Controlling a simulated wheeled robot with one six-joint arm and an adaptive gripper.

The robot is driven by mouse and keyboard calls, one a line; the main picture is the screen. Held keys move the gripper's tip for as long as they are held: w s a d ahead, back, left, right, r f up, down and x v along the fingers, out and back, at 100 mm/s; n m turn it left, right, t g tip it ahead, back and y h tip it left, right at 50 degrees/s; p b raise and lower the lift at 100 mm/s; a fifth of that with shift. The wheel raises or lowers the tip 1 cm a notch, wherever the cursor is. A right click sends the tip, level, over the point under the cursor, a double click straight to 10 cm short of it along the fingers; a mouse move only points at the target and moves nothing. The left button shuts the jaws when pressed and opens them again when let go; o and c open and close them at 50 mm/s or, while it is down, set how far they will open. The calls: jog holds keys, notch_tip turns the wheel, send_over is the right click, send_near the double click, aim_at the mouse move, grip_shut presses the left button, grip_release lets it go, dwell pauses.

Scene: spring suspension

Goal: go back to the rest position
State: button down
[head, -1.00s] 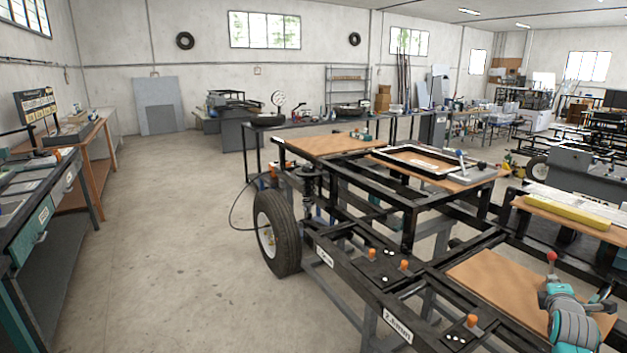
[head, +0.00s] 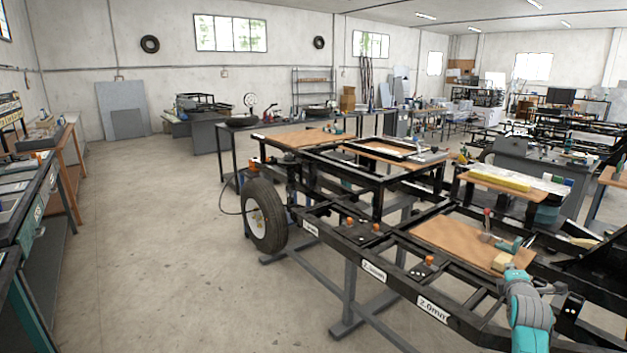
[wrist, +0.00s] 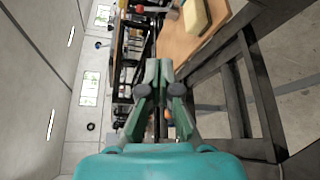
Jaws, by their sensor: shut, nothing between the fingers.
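My gripper (wrist: 160,68) shows in the middle of the wrist view, with its two green-grey fingers brought together and nothing between them. It is clear of any object. In the head view my teal arm is at the lower right, beside the black frame (head: 440,318), and the gripper itself cannot be made out clearly there. A wooden board (head: 455,240) lies on the frame with a yellow block (head: 502,262) on it. The board (wrist: 190,42) and block (wrist: 203,14) also show at the top of the wrist view.
The frame carries a wheel (head: 265,215), orange-topped parts (head: 429,261) and gauge labels (head: 433,309). A bench (head: 40,200) stands along the left. The concrete floor (head: 150,250) between bench and frame is clear.

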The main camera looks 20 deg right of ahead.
jog(key=s+a+f+m+t+y, duration=0.1)
jog(key=s+a+f, duration=0.2)
jog(key=a+f, duration=0.5)
jog(key=s+a+f+m+y, duration=0.1)
jog(key=s+a+f+m, duration=0.15)
jog(key=a+f, duration=0.6)
jog(key=s+a+f+m+t+y, duration=0.15)
jog(key=s+a+f, duration=0.25)
jog(key=s+a, duration=0.75)
jog(key=s+a+f+m+y, duration=0.25)
jog(key=s+a, duration=0.65)
jog(key=a, duration=0.5)
jog(key=s+a+r+m+y, duration=0.1)
jog(key=s+a+r, duration=0.3)
jog(key=s, duration=0.5)
jog(key=s+a+r+m+y, duration=0.2)
jog(key=s+a+r+m, duration=0.1)
jog(key=s, duration=0.5)
jog(key=s+a+r+m+y, duration=0.1)
jog(key=s+a+r+m, duration=0.1)
jog(key=s+a+r, duration=0.3)
jog(key=shift+s, duration=2.3)
